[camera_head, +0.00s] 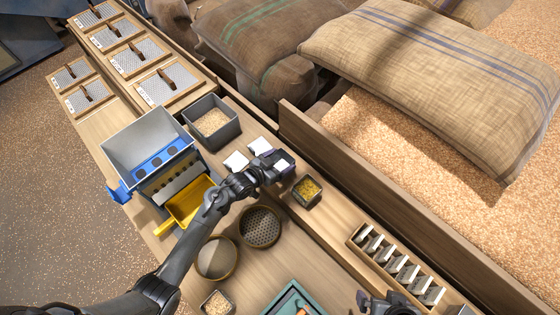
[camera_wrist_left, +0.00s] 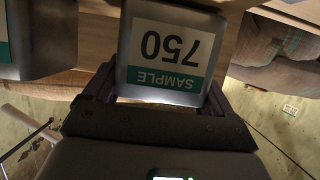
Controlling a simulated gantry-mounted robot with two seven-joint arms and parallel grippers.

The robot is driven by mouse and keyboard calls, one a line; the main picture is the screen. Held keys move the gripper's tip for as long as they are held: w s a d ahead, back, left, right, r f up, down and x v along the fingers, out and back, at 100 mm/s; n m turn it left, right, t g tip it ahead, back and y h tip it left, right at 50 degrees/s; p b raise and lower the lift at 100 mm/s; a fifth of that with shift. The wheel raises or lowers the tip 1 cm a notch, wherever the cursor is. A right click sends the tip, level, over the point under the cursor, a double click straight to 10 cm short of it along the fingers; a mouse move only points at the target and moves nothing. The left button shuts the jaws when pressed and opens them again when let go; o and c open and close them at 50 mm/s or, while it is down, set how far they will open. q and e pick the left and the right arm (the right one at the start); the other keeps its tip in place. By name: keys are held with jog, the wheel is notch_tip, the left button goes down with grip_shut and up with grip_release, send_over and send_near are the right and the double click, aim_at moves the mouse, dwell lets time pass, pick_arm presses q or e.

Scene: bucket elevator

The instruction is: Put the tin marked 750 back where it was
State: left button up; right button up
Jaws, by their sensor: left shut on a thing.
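The tin marked 750 (camera_wrist_left: 165,50) is grey, with a white label reading SAMPLE 750 upside down in the left wrist view. My left gripper (camera_wrist_left: 157,97) is shut on it, a finger on each side. Part of a neighbouring tin (camera_wrist_left: 38,40) shows in the wrist view. My right gripper (camera_head: 388,304) is partly in view at the bottom edge; its jaws are unclear.
A dark box of grain (camera_head: 212,121) and a small dark box of yellowish grain (camera_head: 307,190) flank the tins. Round sieves (camera_head: 261,227), a blue-and-grey machine with a yellow tray (camera_head: 190,203), and a slotted wooden rack (camera_head: 399,268) stand on the bench. A wooden wall borders the grain bin.

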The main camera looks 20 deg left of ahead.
pick_arm(q)
jog(key=shift+f, duration=0.1)
jog(key=shift+f, duration=0.15)
jog(key=o, duration=1)
